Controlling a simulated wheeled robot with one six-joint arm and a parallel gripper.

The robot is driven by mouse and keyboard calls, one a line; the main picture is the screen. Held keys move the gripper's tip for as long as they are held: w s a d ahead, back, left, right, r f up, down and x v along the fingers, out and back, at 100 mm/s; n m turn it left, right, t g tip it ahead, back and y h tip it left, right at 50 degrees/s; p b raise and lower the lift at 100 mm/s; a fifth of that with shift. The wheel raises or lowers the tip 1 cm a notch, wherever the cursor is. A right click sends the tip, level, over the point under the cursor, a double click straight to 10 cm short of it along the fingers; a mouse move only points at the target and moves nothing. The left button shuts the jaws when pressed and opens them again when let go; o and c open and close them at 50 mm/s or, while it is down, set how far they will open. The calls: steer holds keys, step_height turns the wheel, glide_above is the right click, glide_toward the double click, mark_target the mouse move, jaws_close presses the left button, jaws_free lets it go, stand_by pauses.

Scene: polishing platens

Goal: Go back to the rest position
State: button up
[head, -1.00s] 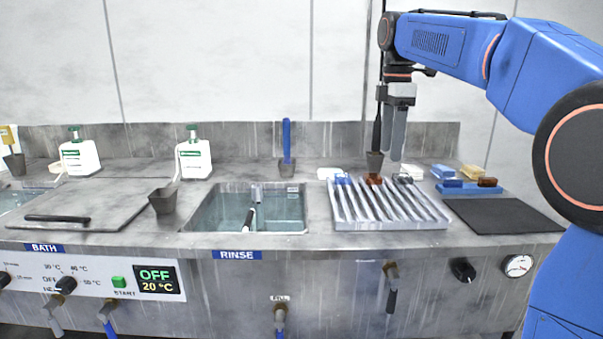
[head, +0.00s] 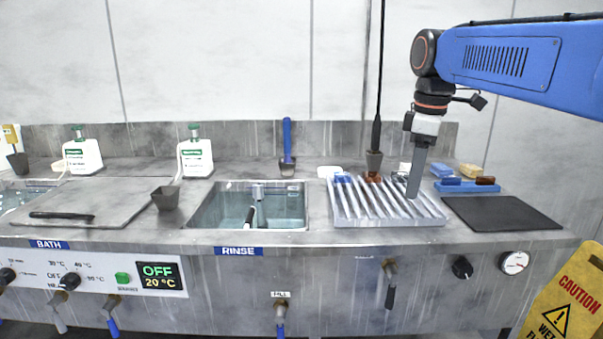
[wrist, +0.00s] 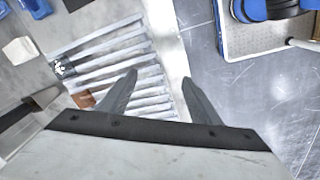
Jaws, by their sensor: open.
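My gripper (head: 414,190) hangs with its fingers pointing down, in front of the ribbed draining rack (head: 350,215) in the head view. In the wrist view its two dark fingers (wrist: 159,78) stand apart with nothing between them. The ribbed rack (wrist: 95,55) lies beyond and to the left of the fingers there. The fingers appear near the counter's front edge, with grey floor to the right.
A rinse basin (head: 196,210) lies left of the rack, and a dark mat (head: 505,213) lies right of it. A blue holder (head: 465,185) with brushes sits behind the mat. A yellow wet-floor sign (head: 565,310) stands at the lower right.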

steer(key=s+d+f+m+t, duration=0.1)
steer(key=s+d+f+m, duration=0.1)
steer(key=s+f+m, duration=0.4)
steer(key=s+d+f+m+t, duration=0.2)
steer(key=s+f+m, duration=0.4)
steer(key=s+f, duration=1.1)
steer(key=shift+s+f+m, duration=0.3)
steer(key=shift+f, duration=0.4)
